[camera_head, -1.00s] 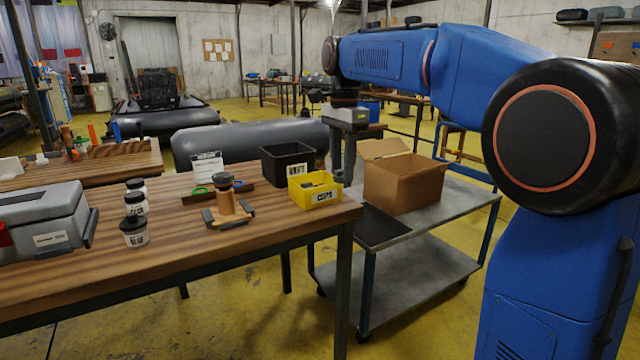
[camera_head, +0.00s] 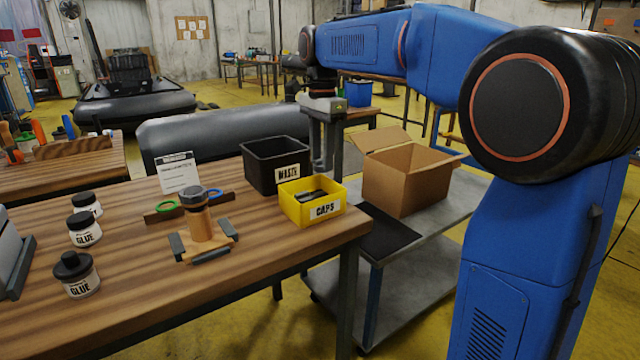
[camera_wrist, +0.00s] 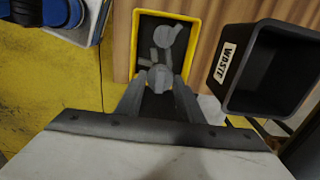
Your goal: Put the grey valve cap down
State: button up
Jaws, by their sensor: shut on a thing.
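My gripper (camera_head: 322,168) points down at the back edge of the yellow CAPS bin (camera_head: 325,210), which stands at the table's right end. In the wrist view my gripper (camera_wrist: 158,82) is shut on a small grey valve cap (camera_wrist: 157,75), seen between the fingertips. The cap overlaps the near part of the yellow bin (camera_wrist: 196,45) in that view. Grey pieces (camera_wrist: 168,37) lie inside the bin. The held cap cannot be made out in the head view, and its exact height above the bin is unclear.
The black WASTE bin (camera_head: 262,178) stands close behind and left of the yellow bin. An open cardboard box (camera_head: 408,190) is on the cart at right, beside a dark mat (camera_head: 385,232). A wooden fitting (camera_head: 203,228) and glue jars (camera_head: 76,275) are farther left.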

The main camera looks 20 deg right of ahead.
jog(key=shift+f, duration=3.5)
jog(key=shift+f, duration=0.3)
jog(key=o, duration=1)
notch_tip(320, 180, up, 13)
jog(key=shift+f, duration=0.15)
jog(key=s+d+f+n+t, duration=0.1)
jog(key=s+f+n, duration=0.3)
jog(key=s+f, duration=0.4)
jog(key=s+d+f+n+t, duration=0.2)
jog(key=s+f+n, duration=0.3)
jog(key=s, duration=0.9)
jog(key=s+d+f+n+t, duration=0.1)
jog(key=s+d+f+n, duration=0.3)
jog(key=s+f, duration=0.7)
jog(key=shift+s+f+n+t, duration=0.1)
jog(key=shift+s+n+t, duration=0.25)
jog(key=shift+n, duration=0.35)
